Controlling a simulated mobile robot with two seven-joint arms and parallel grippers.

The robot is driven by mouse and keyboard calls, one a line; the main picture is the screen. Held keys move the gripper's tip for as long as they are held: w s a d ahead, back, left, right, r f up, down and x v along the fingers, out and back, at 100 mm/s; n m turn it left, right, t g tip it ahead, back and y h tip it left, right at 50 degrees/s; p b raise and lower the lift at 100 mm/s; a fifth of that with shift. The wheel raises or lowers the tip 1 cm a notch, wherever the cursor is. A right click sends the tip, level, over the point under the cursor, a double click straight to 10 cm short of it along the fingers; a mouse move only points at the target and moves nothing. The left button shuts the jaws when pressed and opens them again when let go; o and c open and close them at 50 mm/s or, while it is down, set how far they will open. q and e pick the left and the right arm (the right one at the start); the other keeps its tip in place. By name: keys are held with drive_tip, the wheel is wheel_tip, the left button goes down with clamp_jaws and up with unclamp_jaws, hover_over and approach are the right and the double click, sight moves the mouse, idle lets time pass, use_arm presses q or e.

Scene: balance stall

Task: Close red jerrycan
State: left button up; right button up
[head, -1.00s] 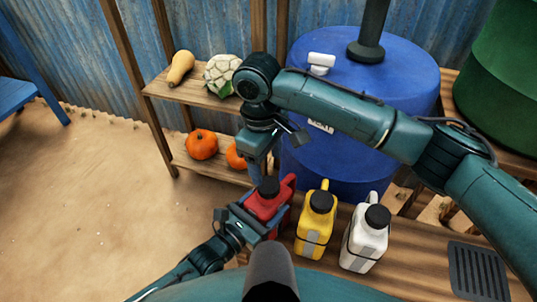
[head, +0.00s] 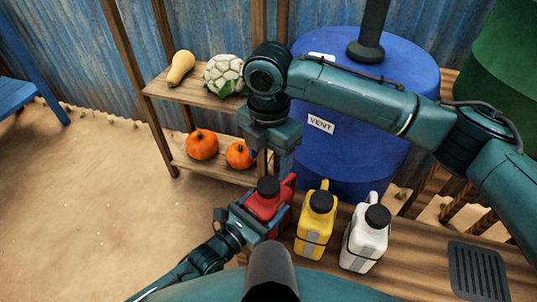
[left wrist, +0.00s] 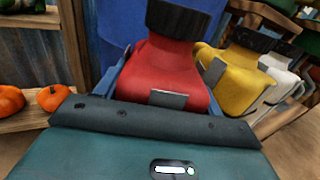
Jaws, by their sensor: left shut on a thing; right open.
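The red jerrycan (head: 266,206) stands at the left end of the row on the bench, with a black cap (head: 268,187) on its neck. My left gripper (head: 262,219) is shut on its body. Whether the cap is seated tight cannot be told. My right gripper (head: 273,166) is open, pointing down just above the cap; its fingers are partly hidden and I see no contact.
A yellow jerrycan (head: 315,225) and a white jerrycan (head: 365,243) stand close to the right. A blue barrel (head: 345,150) marked VENT is behind. A shelf with pumpkins (head: 202,144), a squash and a cauliflower stands at left. A dark grate (head: 477,272) lies at the right.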

sight(268, 185)
drive_tip(key=shift+f, duration=4)
drive_tip(key=c, duration=1)
drive_tip(key=m, duration=0.3)
drive_tip(key=shift+m, duration=0.3)
drive_tip(key=m, duration=1.4)
drive_tip(key=shift+m, duration=0.3)
drive_tip(key=o, duration=1.2)
drive_tip(key=shift+c, duration=0.2)
